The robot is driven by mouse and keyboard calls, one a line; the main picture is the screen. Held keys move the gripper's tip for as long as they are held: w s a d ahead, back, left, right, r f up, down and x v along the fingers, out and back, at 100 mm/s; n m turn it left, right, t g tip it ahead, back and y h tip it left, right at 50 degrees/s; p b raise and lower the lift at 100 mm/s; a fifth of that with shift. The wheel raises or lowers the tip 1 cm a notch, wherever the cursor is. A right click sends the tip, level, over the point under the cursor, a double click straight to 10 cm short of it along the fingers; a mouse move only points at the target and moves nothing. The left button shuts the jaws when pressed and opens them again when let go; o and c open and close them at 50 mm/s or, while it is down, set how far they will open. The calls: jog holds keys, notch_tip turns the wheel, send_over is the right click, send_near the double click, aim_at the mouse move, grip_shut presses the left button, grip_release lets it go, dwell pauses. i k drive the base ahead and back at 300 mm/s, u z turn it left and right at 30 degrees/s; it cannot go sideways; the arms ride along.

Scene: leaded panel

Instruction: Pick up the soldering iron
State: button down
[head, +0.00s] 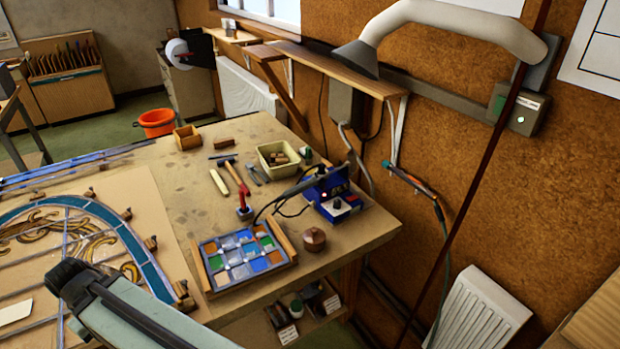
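A blue soldering station (338,203) with a light front and a dark knob stands near the right edge of the workbench. A dark, slim handle (303,186) slants across its left side and looks like the soldering iron; a dark cable loops below it to the left. I cannot tell exactly how the iron rests or where its tip is. A pale grey-green link of my arm with a dark end crosses the lower left, well apart from the station. My gripper's fingers do not show.
In front of the station are a tray of coloured glass (238,262) and a round brown pot (314,239). A cream bin (283,160) is behind. The leaded panel (85,240) fills the bench's left. A grey extraction arm (450,22) hangs above.

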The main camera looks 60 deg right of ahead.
aim_at(351, 156)
jog(key=k, duration=0.3)
jog(key=z, duration=2.45)
jog(key=k, duration=0.95)
jog(key=u, duration=0.4)
jog(key=i, duration=0.5)
jog(key=z, duration=0.05)
